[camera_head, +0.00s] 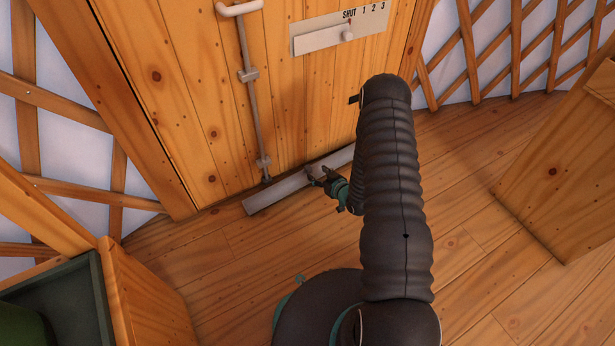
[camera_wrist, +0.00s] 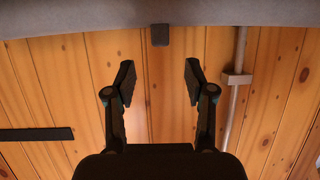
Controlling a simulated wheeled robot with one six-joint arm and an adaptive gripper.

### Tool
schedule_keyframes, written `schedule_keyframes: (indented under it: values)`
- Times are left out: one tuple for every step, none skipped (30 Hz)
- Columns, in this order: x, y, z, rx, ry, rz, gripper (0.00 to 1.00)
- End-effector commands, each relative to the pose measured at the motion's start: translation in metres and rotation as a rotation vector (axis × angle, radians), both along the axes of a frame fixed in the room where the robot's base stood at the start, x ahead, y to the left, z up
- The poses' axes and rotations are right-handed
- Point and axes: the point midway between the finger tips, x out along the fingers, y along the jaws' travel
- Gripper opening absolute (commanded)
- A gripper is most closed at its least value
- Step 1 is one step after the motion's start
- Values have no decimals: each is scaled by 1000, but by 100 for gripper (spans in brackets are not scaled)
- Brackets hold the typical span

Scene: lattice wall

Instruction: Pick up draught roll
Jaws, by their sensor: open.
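The draught roll (camera_head: 273,194) is a long grey strip lying on the floor along the foot of the wooden door. In the wrist view the roll (camera_wrist: 75,20) crosses the top of the picture, with a small dark tab (camera_wrist: 160,34) at its edge. My gripper (camera_head: 314,177) is at the roll's middle in the head view, and my arm hides part of its right end. In the wrist view my gripper (camera_wrist: 158,70) is open and empty, its two fingers apart with the tab just beyond and between them. I cannot tell whether the fingers touch the roll.
The door (camera_head: 205,95) carries a vertical metal rod (camera_head: 250,100) with a handle, and a slider plate (camera_head: 315,36) marked SHUT 1 2 3. A wooden box (camera_head: 150,300) stands at lower left and a wooden cabinet (camera_head: 560,170) at right. The floor (camera_head: 470,200) between is clear.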

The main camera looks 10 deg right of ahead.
Motion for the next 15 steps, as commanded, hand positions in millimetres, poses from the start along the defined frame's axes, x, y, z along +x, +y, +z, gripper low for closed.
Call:
schedule_keyframes:
  values:
    - [8, 3, -4, -1, -3, 1, 54]
    - [11, 4, -5, 0, -1, 0, 54]
    - [15, 6, -7, 0, -1, 0, 54]
    - [17, 7, -8, 0, -1, 0, 54]
    - [19, 7, -9, -1, 0, 0, 54]
    - [21, 8, -9, 0, 0, -1, 54]
    - [22, 9, -10, 0, 0, -1, 54]
    - [23, 9, -10, 0, 0, -1, 54]
    - [24, 9, -11, 0, -1, -1, 54]
    - [26, 10, -12, 0, -1, -1, 54]
    - [28, 12, -13, 0, -1, 0, 54]
    - [32, 14, -16, 0, 0, 0, 54]
    - [35, 16, -18, 0, 0, 1, 54]
    - [39, 17, -20, -1, 0, 0, 54]
    - [44, 20, -23, 0, -1, 0, 54]
